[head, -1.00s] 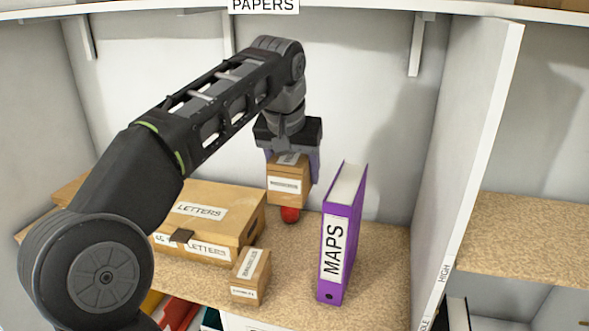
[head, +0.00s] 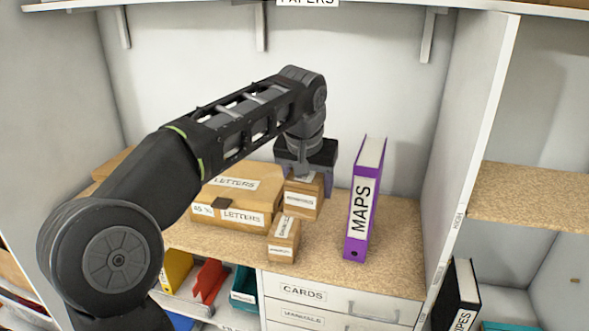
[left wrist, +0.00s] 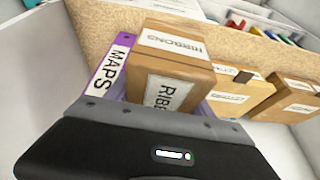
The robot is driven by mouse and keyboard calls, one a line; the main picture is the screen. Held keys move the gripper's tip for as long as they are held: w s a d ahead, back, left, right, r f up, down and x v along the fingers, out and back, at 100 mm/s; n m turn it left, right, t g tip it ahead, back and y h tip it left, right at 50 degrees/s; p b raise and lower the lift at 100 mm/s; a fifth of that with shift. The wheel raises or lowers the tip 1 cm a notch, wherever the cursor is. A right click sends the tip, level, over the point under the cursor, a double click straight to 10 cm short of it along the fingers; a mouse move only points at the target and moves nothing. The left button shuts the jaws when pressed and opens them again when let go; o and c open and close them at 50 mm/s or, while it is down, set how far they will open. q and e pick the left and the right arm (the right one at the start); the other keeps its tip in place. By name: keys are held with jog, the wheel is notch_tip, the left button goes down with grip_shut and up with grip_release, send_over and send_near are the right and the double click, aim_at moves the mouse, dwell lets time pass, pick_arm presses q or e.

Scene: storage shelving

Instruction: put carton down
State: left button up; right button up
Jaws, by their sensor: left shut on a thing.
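The carton (head: 300,199) is a small brown box with white labels, reading RIBBONS in the left wrist view (left wrist: 172,68). My left gripper (head: 306,181) is above it and shut on its upper part. The carton is upright, low over the cork-coloured shelf (head: 395,255), between the LETTERS box and the purple MAPS binder. I cannot tell whether its underside touches the shelf. My right gripper is not in view.
The LETTERS box (head: 232,206) is to the left. A smaller brown carton (head: 284,241) stands in front. The purple MAPS binder (head: 363,204) stands upright to the right. Bare shelf lies right of the binder, up to a white divider (head: 478,130).

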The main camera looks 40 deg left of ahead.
pick_arm(q)
jog(key=w+d+f+m+h, duration=0.1)
jog(key=w+d+f+m, duration=0.2)
jog(key=d+f, duration=1.2)
notch_tip(320, 180, down, 4)
jog(key=shift+w+f+h, duration=0.2)
jog(key=shift+w+h, duration=0.1)
jog(key=shift+w, duration=0.15)
